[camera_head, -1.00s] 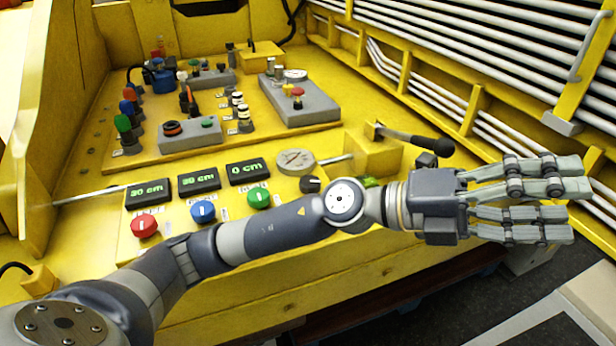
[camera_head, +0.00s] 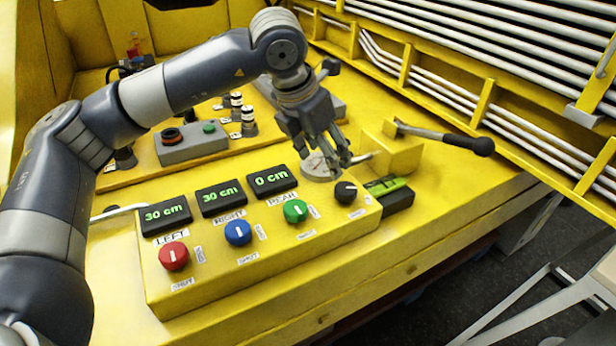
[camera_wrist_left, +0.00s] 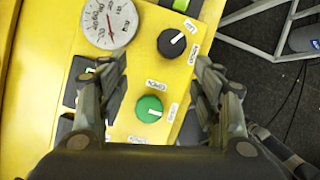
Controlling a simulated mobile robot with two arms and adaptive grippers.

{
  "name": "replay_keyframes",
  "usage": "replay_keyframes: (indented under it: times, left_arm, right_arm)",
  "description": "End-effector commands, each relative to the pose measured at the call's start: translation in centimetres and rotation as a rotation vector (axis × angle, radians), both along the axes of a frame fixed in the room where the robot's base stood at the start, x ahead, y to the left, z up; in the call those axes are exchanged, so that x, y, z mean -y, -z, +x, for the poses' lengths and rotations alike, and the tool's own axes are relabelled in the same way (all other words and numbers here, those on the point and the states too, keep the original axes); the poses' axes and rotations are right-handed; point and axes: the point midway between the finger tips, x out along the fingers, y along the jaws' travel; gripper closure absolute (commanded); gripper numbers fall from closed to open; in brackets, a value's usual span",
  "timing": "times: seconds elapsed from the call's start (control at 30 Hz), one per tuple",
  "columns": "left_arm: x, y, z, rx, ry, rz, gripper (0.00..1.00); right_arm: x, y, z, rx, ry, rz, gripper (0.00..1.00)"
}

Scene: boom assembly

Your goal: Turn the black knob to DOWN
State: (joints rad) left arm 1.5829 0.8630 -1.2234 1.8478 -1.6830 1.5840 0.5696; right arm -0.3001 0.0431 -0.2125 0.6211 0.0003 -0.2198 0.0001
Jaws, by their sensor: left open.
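The black knob (camera_head: 346,192) sits at the right end of the yellow control box, with a white pointer mark and small labels beside it. In the left wrist view the black knob (camera_wrist_left: 171,42) lies beyond and between my spread fingers, its mark slanting toward the upper right. The labels are too small to read surely. My left gripper (camera_head: 330,160) points down, open and empty, just above and behind the knob, apart from it. In the wrist view its fingertips (camera_wrist_left: 160,72) stand either side of the green knob's far side. My right gripper is not in view.
Red (camera_head: 174,256), blue (camera_head: 238,233) and green (camera_head: 295,211) knobs line the box left of the black one, below displays reading 30, 30 and 0 cm. A round gauge (camera_wrist_left: 109,22) lies behind. A lever with a black handle (camera_head: 482,146) stands to the right.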

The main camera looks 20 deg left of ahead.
Motion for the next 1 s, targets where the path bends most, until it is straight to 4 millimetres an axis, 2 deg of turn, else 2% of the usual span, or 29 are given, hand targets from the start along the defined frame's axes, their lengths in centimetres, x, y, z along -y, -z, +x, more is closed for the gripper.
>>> replay_keyframes:
  times: [0.07, 0.13, 0.33, 0.43, 0.5, 0.73, 0.87, 1.0]
  left_arm:
    - [0.2, 0.5, 0.2, -0.001, 0.002, 0.003, 0.40]
    - [0.4, 1.4, 0.4, -0.004, 0.003, 0.002, 0.40]
    - [1.0, 4.8, 1.7, -0.006, 0.004, 0.002, 0.40]
    - [1.3, 6.5, 2.4, -0.004, 0.005, 0.000, 0.40]
    - [1.5, 7.6, 2.8, -0.004, 0.005, 0.000, 0.40]
    - [1.9, 9.6, 3.6, -0.001, 0.006, 0.000, 0.40]
    - [2.0, 9.8, 3.7, -0.001, 0.006, -0.002, 0.40]
    - [1.9, 9.8, 3.7, 0.000, 0.006, -0.001, 0.40]
  right_arm:
    - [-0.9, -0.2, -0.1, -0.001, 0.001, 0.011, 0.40]
    - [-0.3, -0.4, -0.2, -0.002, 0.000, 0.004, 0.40]
    - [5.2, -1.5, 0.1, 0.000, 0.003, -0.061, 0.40]
    - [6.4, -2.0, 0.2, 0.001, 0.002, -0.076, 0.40]
    - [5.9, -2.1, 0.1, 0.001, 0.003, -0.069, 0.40]
    - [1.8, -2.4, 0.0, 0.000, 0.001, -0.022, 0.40]
    - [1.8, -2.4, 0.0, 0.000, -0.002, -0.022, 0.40]
    - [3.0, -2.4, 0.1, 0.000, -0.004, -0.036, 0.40]
